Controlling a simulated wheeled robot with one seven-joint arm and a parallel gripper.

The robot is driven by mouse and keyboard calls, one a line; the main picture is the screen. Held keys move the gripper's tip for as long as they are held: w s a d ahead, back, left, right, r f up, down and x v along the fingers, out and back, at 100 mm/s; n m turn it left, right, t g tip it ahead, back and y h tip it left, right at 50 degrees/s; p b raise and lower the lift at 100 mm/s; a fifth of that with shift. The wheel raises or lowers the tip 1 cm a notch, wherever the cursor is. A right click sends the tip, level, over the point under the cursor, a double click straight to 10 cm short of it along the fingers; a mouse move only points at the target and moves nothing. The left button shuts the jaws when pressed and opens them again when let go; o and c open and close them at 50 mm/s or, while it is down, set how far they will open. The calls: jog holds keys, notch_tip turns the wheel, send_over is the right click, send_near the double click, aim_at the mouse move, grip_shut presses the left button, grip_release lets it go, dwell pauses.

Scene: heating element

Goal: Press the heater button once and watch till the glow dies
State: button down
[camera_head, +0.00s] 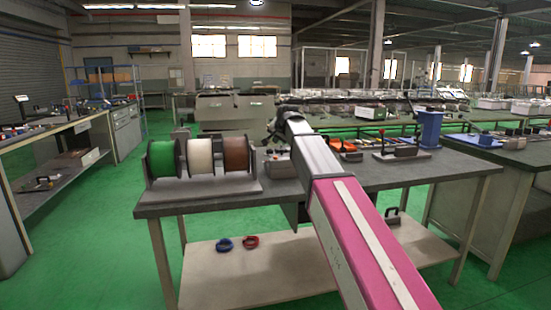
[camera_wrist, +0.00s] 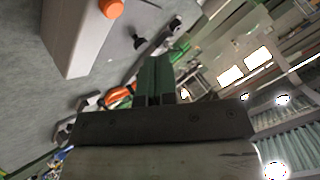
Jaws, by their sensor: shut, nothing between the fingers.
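In the wrist view, a pale grey box (camera_wrist: 75,35) stands on the grey bench top at the upper left. A round orange button-like part (camera_wrist: 112,8) shows on it, cut by the top edge. I cannot tell for sure whether this is the heater button. No glowing element is clear in either view. My gripper (camera_wrist: 157,62) is shut and empty, with its dark green fingers together. It is apart from the orange part in the picture. In the head view, my arm hides most of my gripper and part of the bench behind it.
In the head view, a rack with green, white and brown spools (camera_head: 201,157) stands on the bench's left end. Orange tools (camera_head: 345,146), a grey device with a lever (camera_head: 397,152) and a blue stand (camera_head: 430,129) are to the right. The bench's front right (camera_head: 440,170) is clear.

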jog(key=shift+f, duration=1.95)
jog(key=shift+f, duration=0.1)
dwell(0.5)
jog(key=shift+f, duration=0.3)
jog(key=shift+f, duration=0.45)
dwell(0.8)
jog(key=shift+r, duration=0.85)
jog(key=shift+r, duration=2.5)
